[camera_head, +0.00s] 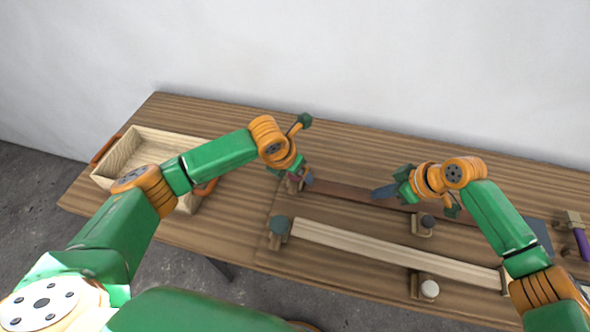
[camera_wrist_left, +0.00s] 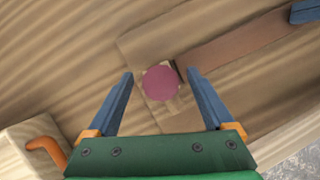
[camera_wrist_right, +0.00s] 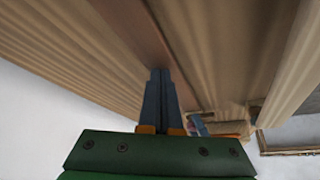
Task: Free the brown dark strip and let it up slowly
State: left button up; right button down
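The brown dark strip (camera_head: 345,194) lies along the table, its left end at a wooden block with a round pink knob (camera_wrist_left: 161,83). The strip also shows in the left wrist view (camera_wrist_left: 240,47) and the right wrist view (camera_wrist_right: 130,25). My left gripper (camera_wrist_left: 160,76) is open, with its fingers apart on either side of the pink knob and not closed on it. My right gripper (camera_head: 376,192) has its fingers pressed together with nothing between them. Its tips (camera_wrist_right: 160,71) are at the strip, right of the knob; I cannot tell whether they touch it.
A pale strip (camera_head: 390,248) lies nearer me, with a teal-knobbed block (camera_head: 280,226) at its left end. A dark knob (camera_head: 428,220) and a white knob (camera_head: 429,289) stand on blocks to the right. An open wooden box (camera_head: 120,160) is at left; a purple-handled tool (camera_head: 582,243) at right.

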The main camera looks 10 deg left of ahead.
jog(key=shift+s, duration=0.1)
pick_arm(q)
jog(key=shift+r, duration=3.5)
pick_arm(e)
jog(key=shift+f, duration=0.1)
pick_arm(q)
notch_tip(320, 180, up, 6)
jog(key=p, duration=0.6)
pick_arm(e)
jog(key=shift+r, duration=3.1)
pick_arm(q)
jog(key=shift+r, duration=0.2)
pick_arm(e)
jog(key=shift+r, duration=0.1)
pick_arm(q)
notch_tip(320, 180, up, 3)
jog(key=p, duration=0.3)
pick_arm(e)
notch_tip(320, 180, up, 5)
jog(key=shift+f, duration=0.1)
